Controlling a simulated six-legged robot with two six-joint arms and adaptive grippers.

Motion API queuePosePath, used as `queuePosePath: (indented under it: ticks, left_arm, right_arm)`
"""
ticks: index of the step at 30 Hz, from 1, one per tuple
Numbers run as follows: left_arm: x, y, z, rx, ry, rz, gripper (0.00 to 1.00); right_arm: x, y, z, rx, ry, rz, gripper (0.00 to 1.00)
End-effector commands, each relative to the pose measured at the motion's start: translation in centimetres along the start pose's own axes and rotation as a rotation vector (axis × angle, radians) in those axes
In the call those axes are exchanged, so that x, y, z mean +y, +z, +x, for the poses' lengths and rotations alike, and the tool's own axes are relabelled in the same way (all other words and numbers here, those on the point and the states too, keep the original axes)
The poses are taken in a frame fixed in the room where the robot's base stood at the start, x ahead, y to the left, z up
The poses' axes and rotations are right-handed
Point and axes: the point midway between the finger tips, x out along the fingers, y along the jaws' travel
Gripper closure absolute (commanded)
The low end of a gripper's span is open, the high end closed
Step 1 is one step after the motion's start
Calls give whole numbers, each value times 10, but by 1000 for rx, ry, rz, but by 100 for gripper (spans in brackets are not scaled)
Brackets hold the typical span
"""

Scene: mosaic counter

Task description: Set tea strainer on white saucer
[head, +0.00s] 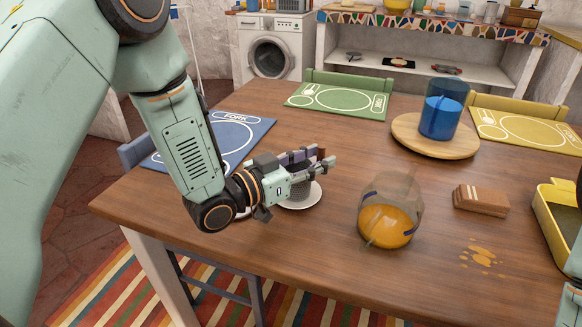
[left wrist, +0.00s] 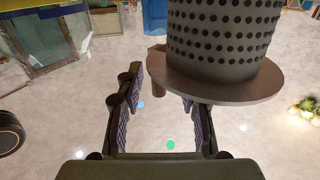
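The tea strainer (head: 299,189) is a grey perforated cup over the white saucer (head: 314,203) at the table's left middle. It appears to stand within the saucer's rim, though contact is hard to tell. In the left wrist view the strainer (left wrist: 222,35) looms large at upper right with its flat rim downward in the picture, and a brown handle stub shows beside it. My left gripper (head: 322,160) is at the strainer's top. Its fingers (left wrist: 158,105) stand apart, with a clear gap and nothing visibly pinched. The strainer's rim hides part of one finger. My right gripper is not visible.
A glass with orange contents (head: 388,226) stands right of the saucer. Brown coasters (head: 481,200), an orange spill (head: 481,257) and a yellow tray (head: 548,222) lie farther right. A blue container (head: 440,117) sits on a round wooden board (head: 408,137). Front-centre table is mostly clear.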

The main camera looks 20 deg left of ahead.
Motion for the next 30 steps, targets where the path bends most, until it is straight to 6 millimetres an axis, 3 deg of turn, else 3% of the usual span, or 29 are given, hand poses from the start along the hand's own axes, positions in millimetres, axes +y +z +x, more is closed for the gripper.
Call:
queuePosePath:
  ticks: [15,30]
  left_arm:
    - [-1,-1,-68,0,-6,-8,63]
    - [-1,-1,-113,0,-4,-5,63]
  right_arm:
    - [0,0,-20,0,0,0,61]
    - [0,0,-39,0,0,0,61]
